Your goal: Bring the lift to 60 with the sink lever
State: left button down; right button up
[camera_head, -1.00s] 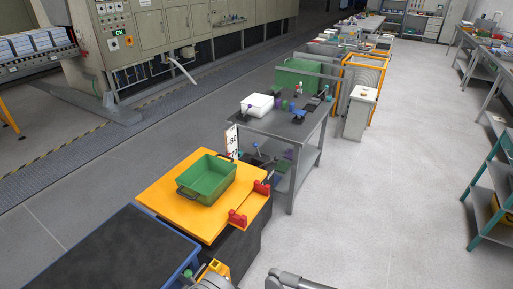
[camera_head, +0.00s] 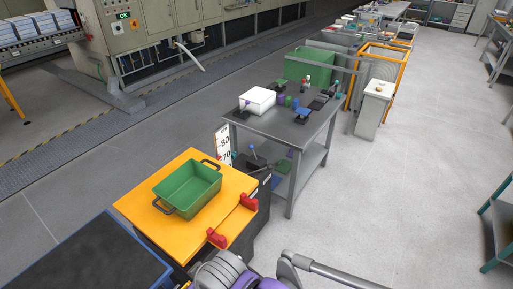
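The lift is an orange platform (camera_head: 150,183) with a green bin (camera_head: 190,187) on it and red blocks (camera_head: 248,202) at its right edge. A white height scale (camera_head: 222,145) behind it shows 80 and 70; where the lift reads on it is too small to tell. A thin lever with a blue knob (camera_head: 253,148) stands beside a dark box (camera_head: 263,174) behind the platform. I cannot tell which lever is the sink lever. Arm links of mine show at the bottom edge, but neither gripper's fingertips are in view.
A grey table (camera_head: 285,128) with a white box (camera_head: 257,100) and small items stands behind the lift. A dark-topped blue-edged bench (camera_head: 90,262) lies at the lower left. The floor to the right (camera_head: 400,190) is clear.

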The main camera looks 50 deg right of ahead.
aim_at(251, 146)
jog(key=l, duration=3.2)
jog(key=i+l, duration=0.25)
jog(key=l, duration=0.15)
jog(key=i+l, duration=0.3)
jog(key=l, duration=0.1)
